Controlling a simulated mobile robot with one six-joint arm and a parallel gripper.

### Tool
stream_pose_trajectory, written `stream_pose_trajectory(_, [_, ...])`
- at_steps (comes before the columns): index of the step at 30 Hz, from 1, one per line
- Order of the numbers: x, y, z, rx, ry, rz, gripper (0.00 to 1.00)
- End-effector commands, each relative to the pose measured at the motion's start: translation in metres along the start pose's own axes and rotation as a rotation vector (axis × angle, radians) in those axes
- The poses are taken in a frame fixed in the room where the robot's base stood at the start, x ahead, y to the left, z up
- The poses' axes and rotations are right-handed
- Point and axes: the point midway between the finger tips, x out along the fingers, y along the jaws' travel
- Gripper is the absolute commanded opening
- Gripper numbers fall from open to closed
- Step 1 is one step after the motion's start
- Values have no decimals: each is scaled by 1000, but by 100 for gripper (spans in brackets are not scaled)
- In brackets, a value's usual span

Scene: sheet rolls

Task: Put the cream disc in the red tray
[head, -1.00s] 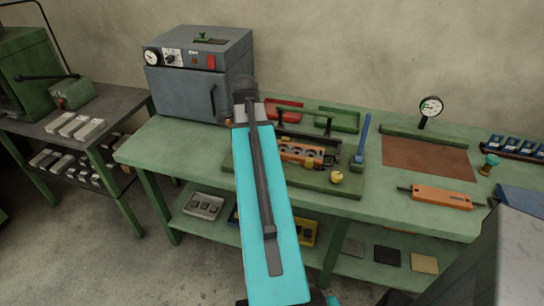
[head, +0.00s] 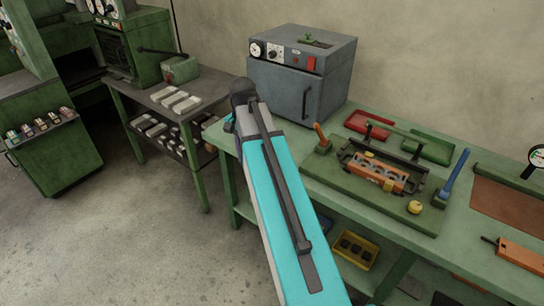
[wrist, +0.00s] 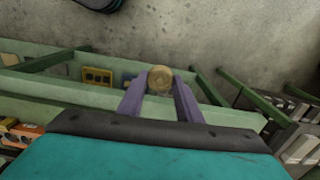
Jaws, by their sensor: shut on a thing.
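The wrist view shows my gripper (wrist: 160,88) with its two purple fingers shut on a round, tan-yellow disc (wrist: 160,76), which I take to be the cream disc. It is held at the fingertips, above the bench edge and floor. In the head view my arm hides the disc and most of the gripper. The red tray (head: 369,124) lies on the green bench, in front of the grey oven and to the right of my arm.
A green tray (head: 429,148) lies right of the red one. In front stand a dark-framed fixture with an orange block (head: 377,173), an orange-handled tool (head: 322,138), a blue-handled tool (head: 453,178) and a yellow ball-like piece (head: 415,207). The grey oven (head: 300,75) stands behind.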

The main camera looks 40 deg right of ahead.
Motion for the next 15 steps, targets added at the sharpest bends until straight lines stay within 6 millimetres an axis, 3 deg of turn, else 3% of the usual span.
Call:
stream_pose_trajectory(3, [0, -27, 25, -120, -1, 0, 0])
stream_pose_trajectory(15, [-1, -99, 115, -512, -3, -1, 0])
